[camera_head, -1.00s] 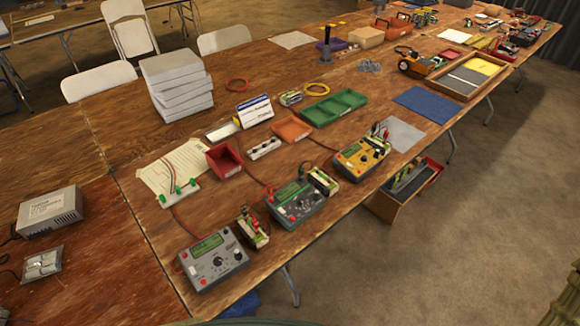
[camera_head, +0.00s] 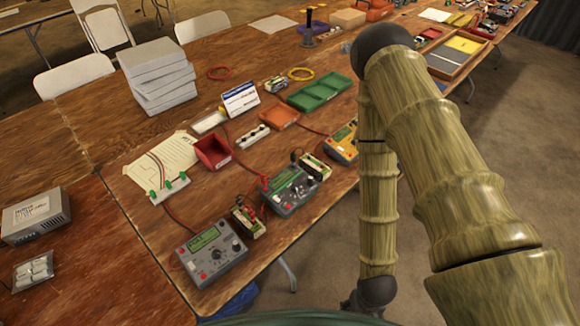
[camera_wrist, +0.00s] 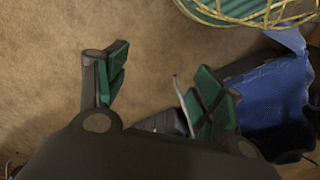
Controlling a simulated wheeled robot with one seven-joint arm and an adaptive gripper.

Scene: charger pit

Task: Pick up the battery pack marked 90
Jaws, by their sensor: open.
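Several small battery packs with pale and green sides are on the wooden table in the head view. One pack (camera_head: 248,221) stands right of the front grey charger (camera_head: 212,248). Another pack (camera_head: 315,167) stands right of the middle grey charger (camera_head: 290,190). A similar pack (camera_head: 276,85) lies farther back. Their markings are too small to read, so I cannot tell which is 90. My gripper (camera_wrist: 155,88) is open and empty in the wrist view, with green-padded fingers over the bare floor, away from the packs. In the head view my arm hangs beyond the table's front edge.
A yellow charger (camera_head: 343,146) is partly hidden by my arm. Red (camera_head: 214,154), orange (camera_head: 278,116) and green (camera_head: 318,92) trays sit behind the chargers. White boxes (camera_head: 158,75) are stacked at back left. A blue item (camera_wrist: 275,105) lies near my gripper's right side.

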